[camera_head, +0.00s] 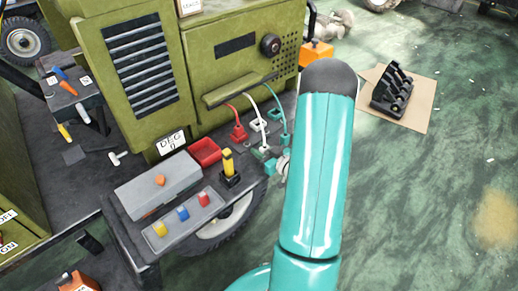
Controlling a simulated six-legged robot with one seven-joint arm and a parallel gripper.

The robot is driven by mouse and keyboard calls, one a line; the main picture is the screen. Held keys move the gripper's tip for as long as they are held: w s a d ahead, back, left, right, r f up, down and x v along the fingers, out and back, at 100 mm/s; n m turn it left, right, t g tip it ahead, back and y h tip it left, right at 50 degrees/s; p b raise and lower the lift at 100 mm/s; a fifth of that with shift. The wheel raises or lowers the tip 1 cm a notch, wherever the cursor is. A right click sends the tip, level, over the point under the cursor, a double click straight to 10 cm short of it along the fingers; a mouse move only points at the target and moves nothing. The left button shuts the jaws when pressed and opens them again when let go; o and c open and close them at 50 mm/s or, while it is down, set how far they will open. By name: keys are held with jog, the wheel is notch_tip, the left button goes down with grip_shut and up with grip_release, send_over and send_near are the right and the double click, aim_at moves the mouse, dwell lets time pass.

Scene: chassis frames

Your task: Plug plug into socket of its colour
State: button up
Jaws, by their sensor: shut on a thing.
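Red, white and teal cables hang from the olive cabinet's front. The red cable ends in a red plug-like block (238,133) on the bench. The white cable ends near a pale block (258,126) to its right. The teal cable (284,120) runs down towards small green and pale parts (268,162) at the bench's right end; I cannot tell plug from socket there. My teal arm covers the area just right of these. A pale rounded part shows at its left edge, but the jaws and anything in them are hidden behind the arm.
The olive cabinet (225,55) stands behind the bench. A red tray (205,152), a grey box (157,186), a yellow-handled item (228,162) and a strip with coloured blocks (184,216) crowd the bench. A black rack (392,92) stands on cardboard on the right floor.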

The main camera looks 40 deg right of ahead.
jog(key=shift+s+r, duration=0.15)
jog(key=shift+s, duration=0.1)
jog(key=shift+w+f, duration=0.1)
jog(key=shift+f, duration=0.1)
jog(key=o, duration=1)
jog(key=shift+c, duration=0.2)
jog(key=s+r, duration=0.2)
jog(key=s, duration=1.1)
jog(key=shift+s, duration=0.35)
